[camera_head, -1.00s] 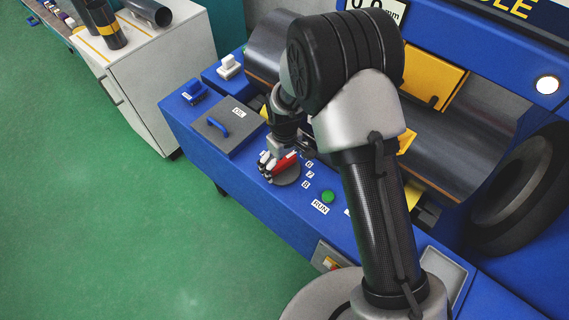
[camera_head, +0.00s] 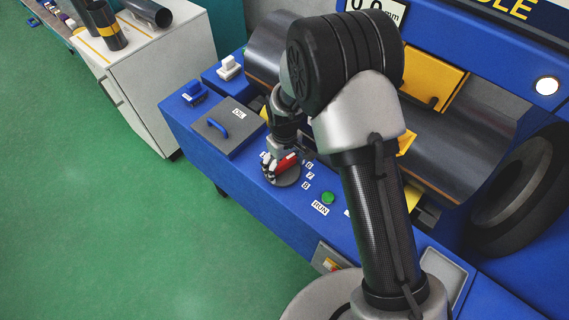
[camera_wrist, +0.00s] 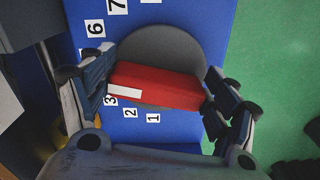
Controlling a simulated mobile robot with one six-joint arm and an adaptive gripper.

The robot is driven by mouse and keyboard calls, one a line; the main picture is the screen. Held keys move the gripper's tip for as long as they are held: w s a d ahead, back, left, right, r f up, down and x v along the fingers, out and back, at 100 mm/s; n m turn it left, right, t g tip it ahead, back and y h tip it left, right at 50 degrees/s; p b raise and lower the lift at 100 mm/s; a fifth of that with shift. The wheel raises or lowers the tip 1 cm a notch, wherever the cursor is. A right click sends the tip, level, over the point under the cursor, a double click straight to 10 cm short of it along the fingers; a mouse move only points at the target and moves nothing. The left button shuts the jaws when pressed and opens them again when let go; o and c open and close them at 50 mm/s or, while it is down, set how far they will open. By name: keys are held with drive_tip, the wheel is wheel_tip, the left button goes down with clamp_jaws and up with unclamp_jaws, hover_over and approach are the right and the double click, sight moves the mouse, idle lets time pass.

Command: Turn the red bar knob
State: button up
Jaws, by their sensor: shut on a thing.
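The red bar knob (camera_wrist: 155,86) sits on a round grey dial (camera_wrist: 175,45) on the blue machine top. It has a white mark near its left end in the wrist view. In the head view the red bar knob (camera_head: 286,162) is partly covered by my gripper (camera_head: 276,166). In the wrist view the fingers of my gripper (camera_wrist: 157,90) are at the two ends of the bar, shut on it. White number labels ring the dial; 1, 2, 3, 6 and 7 can be read.
A green RUN button (camera_head: 327,197) is close to the dial. A grey OIL lid (camera_head: 228,128) with a blue handle lies to the left. A large dark cylinder (camera_head: 440,150) lies to the right.

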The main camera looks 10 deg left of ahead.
sight(283, 164)
drive_tip(key=m, duration=0.4)
drive_tip(key=shift+s+a+m, duration=0.15)
drive_tip(key=shift+m, duration=0.25)
drive_tip(key=o, duration=1.1)
drive_tip(key=shift+c, duration=0.2)
wheel_tip(283, 164, up, 12)
